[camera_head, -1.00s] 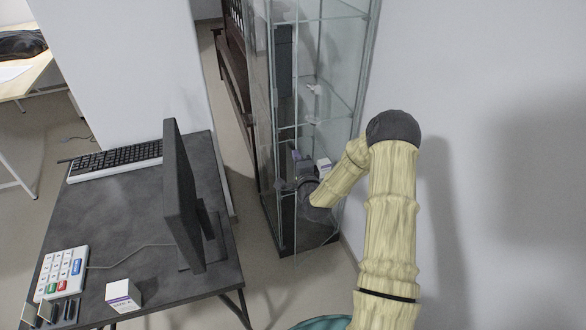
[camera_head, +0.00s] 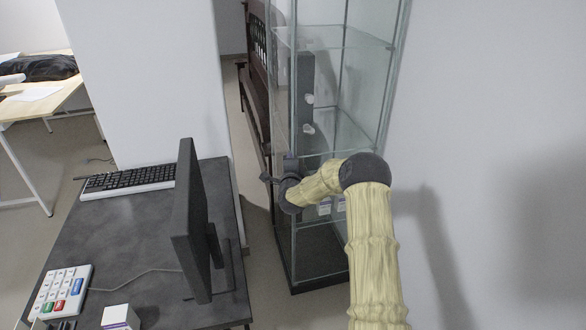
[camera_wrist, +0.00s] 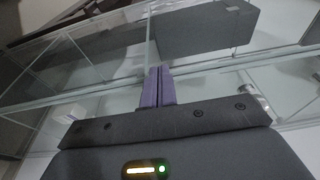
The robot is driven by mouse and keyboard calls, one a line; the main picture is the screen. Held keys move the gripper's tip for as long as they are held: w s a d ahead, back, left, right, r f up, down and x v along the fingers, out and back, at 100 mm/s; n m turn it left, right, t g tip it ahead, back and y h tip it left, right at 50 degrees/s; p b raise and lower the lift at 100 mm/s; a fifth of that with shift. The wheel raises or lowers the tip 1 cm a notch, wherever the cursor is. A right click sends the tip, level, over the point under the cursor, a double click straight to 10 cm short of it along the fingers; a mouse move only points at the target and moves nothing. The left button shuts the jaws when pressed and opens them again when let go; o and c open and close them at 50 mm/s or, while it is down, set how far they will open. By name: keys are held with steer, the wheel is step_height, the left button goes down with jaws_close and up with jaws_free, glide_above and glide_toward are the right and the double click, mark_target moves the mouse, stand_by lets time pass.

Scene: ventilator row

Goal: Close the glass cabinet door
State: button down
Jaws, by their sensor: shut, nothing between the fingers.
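The glass cabinet (camera_head: 338,135), tall with a pale metal frame and dark base, stands against the wall in the head view. Its glass is clear, so I cannot tell for certain which pane is the door or how far it stands open. My gripper (camera_head: 268,179) is at the cabinet's left front edge, at about mid height. In the wrist view my gripper's two purple-grey fingers (camera_wrist: 157,88) are together and empty. They are close to glass panes and a pale frame edge (camera_wrist: 215,63); whether they touch is not clear. My wrist hides part of the cabinet front.
A dark desk (camera_head: 110,230) with a monitor (camera_head: 190,225), keyboard (camera_head: 130,180), keypad (camera_head: 62,290) and small white box (camera_head: 119,318) stands left of the cabinet. Dark wooden furniture (camera_head: 256,85) is behind it. A strip of floor is clear between desk and cabinet.

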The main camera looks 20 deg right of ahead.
steer(key=shift+w+a+r, duration=0.2)
steer(key=shift+a+r, duration=0.25)
steer(key=s+a+b, duration=0.1)
steer(key=s+a, duration=0.1)
steer(key=a, duration=0.7)
steer(key=shift+s+f, duration=0.3)
steer(key=shift+f, duration=0.1)
steer(key=shift+d, duration=0.1)
